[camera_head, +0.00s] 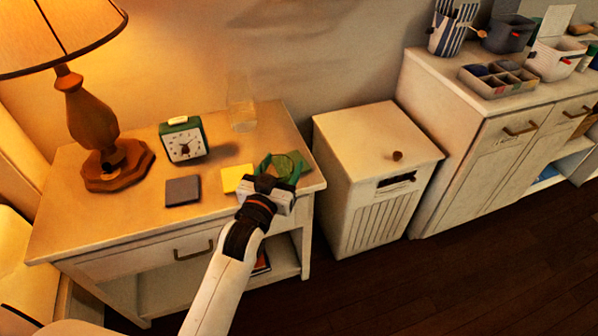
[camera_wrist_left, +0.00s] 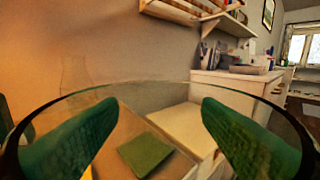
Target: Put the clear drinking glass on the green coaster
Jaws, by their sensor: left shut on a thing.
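My left gripper (camera_head: 281,166) has green fingertips and is shut on the clear drinking glass (camera_wrist_left: 150,90). The glass rim spans the left wrist view between the two fingers; in the head view the glass is hard to make out. The green coaster (camera_head: 303,160) lies near the right edge of the nightstand, just beyond and partly behind the gripper. The coaster also shows through the glass in the left wrist view (camera_wrist_left: 145,153). The glass appears above the nightstand, close to the coaster; its base is hidden. My right gripper is not in view.
On the nightstand (camera_head: 110,215) are a yellow coaster (camera_head: 236,177), a dark grey coaster (camera_head: 183,190), a green clock (camera_head: 183,140), a lamp (camera_head: 93,130) and a faint clear vessel (camera_head: 242,112) at the back. A white hamper (camera_head: 370,140) stands to the right.

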